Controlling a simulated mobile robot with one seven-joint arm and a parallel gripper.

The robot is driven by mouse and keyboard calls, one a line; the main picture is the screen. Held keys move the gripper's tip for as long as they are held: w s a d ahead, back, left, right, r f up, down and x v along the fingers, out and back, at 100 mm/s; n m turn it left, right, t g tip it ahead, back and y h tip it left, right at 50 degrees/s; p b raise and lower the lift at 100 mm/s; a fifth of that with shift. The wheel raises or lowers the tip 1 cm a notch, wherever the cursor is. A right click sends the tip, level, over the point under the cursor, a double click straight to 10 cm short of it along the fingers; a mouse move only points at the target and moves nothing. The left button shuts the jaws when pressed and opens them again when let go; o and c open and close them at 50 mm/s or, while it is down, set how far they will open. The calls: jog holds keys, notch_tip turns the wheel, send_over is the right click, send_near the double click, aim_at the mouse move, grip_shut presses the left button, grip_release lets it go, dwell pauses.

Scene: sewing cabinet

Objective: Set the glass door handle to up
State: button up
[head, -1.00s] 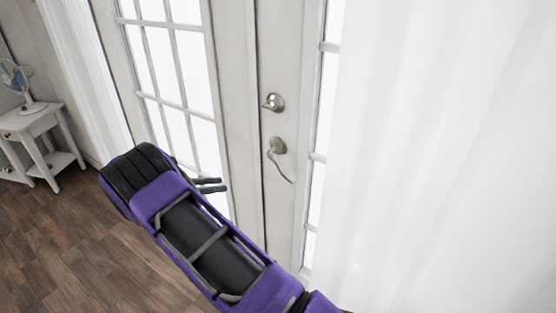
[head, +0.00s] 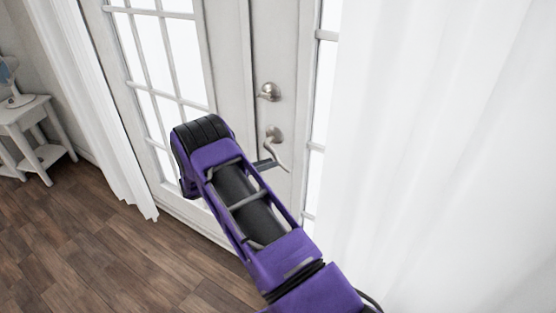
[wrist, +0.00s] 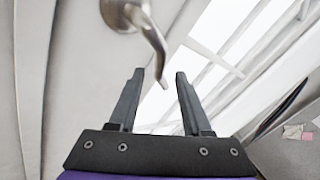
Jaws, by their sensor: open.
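The glass door handle (head: 275,146) is a curved metal lever on the white door (head: 284,60), slanting down to the right from its round base. In the wrist view the handle (wrist: 148,32) enters from the top, and its lever reaches down past the fingertips. My gripper (head: 268,164) is beside the lever in the head view, with its fingers near the lever's lower part. In the wrist view my gripper (wrist: 160,75) is open, and the lever's curved part shows between and beyond the fingertips. I cannot tell whether they touch.
A round metal lock knob (head: 268,92) sits above the handle. White curtains (head: 440,150) hang close on the right. A small white table (head: 30,125) with a fan stands at the far left. The wooden floor (head: 90,240) is clear at lower left.

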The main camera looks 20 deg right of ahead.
jog(key=shift+d, duration=1.95)
grip_shut()
